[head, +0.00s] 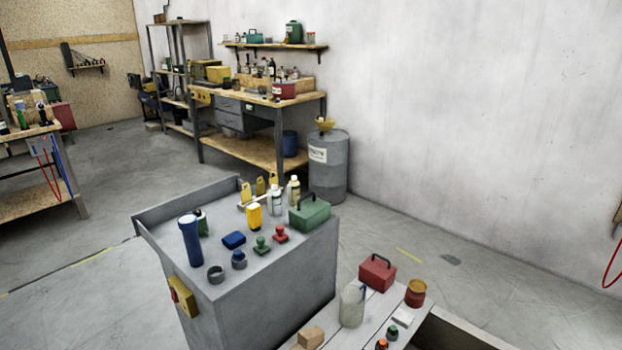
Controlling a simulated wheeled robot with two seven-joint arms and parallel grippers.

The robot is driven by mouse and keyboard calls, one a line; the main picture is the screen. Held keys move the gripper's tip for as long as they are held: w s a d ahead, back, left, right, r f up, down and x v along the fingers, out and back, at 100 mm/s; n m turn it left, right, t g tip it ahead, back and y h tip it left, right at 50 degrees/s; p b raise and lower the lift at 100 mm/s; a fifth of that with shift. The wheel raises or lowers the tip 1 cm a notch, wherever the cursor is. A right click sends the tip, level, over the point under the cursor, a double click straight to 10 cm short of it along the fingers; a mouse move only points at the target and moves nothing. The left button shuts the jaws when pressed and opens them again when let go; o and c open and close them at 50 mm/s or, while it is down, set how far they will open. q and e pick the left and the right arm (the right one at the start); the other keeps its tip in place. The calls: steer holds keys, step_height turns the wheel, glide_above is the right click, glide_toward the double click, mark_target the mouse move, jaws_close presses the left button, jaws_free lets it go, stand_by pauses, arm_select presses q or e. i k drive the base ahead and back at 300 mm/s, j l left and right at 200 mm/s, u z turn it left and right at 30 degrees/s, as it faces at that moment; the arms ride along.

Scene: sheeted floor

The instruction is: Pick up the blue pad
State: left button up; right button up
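The blue pad (234,240) is a small, dark blue, flat block lying on the grey cabinet top (222,281). It sits near the middle of that top. A blue stamp-like piece (239,259) stands just in front of it, and a green one (262,245) stands to its right. A tall blue cylinder (190,242) stands to its left. The pad's upper face is uncovered. Neither of my grippers shows in the head view.
A red stamp-like piece (280,234), a grey ring (216,274), a yellow container (254,215) and a green toolbox (310,213) share the cabinet top. A low rim (186,203) runs along its back. A lower bench with a red toolbox (377,273) stands at right.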

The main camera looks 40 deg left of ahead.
mark_target(232, 240)
steer(key=k+j, duration=0.1)
steer(key=j, duration=0.45)
steer(key=k+j, duration=0.1)
steer(key=j, duration=0.4)
steer(key=k+j, duration=0.1)
steer(key=j, duration=0.45)
steer(key=k+j+z, duration=0.1)
steer(key=j, duration=1.15)
steer(key=k+j+z, duration=0.1)
steer(key=j, duration=1.35)
steer(key=k+j+z, duration=0.1)
steer(key=j, duration=0.6)
steer(key=k+j, duration=0.1)
steer(key=j, duration=0.65)
steer(key=i+j, duration=0.1)
steer(key=j, duration=0.95)
steer(key=i+j+z, duration=0.15)
steer(key=j, duration=0.85)
steer(key=k, duration=0.6)
